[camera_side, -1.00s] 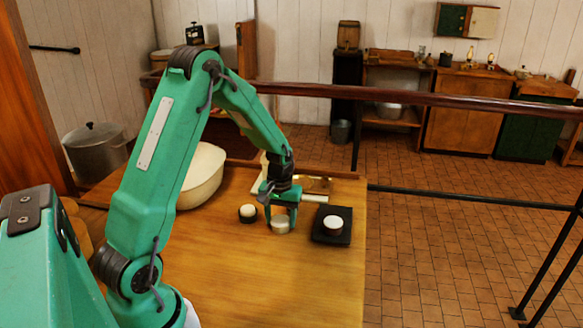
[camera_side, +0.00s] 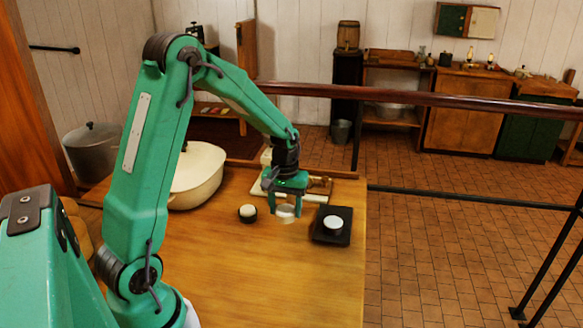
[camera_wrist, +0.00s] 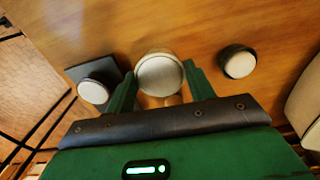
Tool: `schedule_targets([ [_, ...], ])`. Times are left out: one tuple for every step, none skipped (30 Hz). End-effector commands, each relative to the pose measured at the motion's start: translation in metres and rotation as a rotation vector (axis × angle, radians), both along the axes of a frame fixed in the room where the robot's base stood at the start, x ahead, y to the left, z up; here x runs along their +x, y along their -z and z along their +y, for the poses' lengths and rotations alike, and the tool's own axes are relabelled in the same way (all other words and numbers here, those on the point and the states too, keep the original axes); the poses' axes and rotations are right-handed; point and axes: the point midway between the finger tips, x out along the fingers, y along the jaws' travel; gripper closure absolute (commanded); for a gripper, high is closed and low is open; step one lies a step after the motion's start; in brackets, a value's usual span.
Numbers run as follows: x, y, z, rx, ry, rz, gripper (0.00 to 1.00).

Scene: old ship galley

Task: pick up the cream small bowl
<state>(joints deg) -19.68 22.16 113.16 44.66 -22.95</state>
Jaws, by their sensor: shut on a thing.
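The cream small bowl (camera_side: 286,212) is between the two fingers of my gripper (camera_side: 287,208). My gripper is shut on it and holds it upright, seemingly a little above the wooden table (camera_side: 270,270). The wrist view shows the round pale top of the bowl (camera_wrist: 160,75) with a green finger against each side. The fingers hide part of its sides.
A dark round pot with a pale top (camera_side: 248,213) stands left of the bowl. A white round thing (camera_side: 333,223) sits on a dark square tray (camera_side: 345,212) to the right. A large cream pan (camera_side: 200,180) is behind left. The front table is clear.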

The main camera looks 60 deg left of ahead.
Motion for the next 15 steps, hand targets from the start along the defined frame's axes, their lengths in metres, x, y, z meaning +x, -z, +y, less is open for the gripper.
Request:
schedule_targets([
  [0.000, -0.007, -0.010, 0.001, 0.005, -0.003, 0.71],
  [-0.001, -0.010, -0.016, 0.001, 0.005, -0.003, 0.71],
  [-0.002, -0.014, -0.023, 0.001, 0.006, -0.002, 0.71],
  [-0.003, -0.017, -0.028, 0.001, 0.005, -0.003, 0.71],
  [-0.004, -0.020, -0.033, 0.001, 0.006, -0.004, 0.71],
  [-0.005, -0.024, -0.040, 0.001, 0.004, -0.003, 0.71],
  [-0.005, -0.027, -0.045, 0.001, 0.005, -0.004, 0.71],
  [-0.006, -0.030, -0.049, 0.001, 0.005, -0.002, 0.71],
  [-0.006, -0.033, -0.055, 0.001, 0.004, -0.002, 0.71],
  [-0.007, -0.035, -0.059, 0.001, 0.005, -0.002, 0.71],
  [-0.008, -0.038, -0.062, 0.001, 0.004, -0.002, 0.71],
  [-0.009, -0.040, -0.067, 0.000, 0.003, -0.001, 0.71],
  [-0.009, -0.042, -0.070, 0.001, 0.003, -0.001, 0.71],
  [-0.009, -0.043, -0.072, 0.000, 0.003, -0.001, 0.71],
  [-0.009, -0.045, -0.075, 0.000, 0.002, -0.001, 0.71],
])
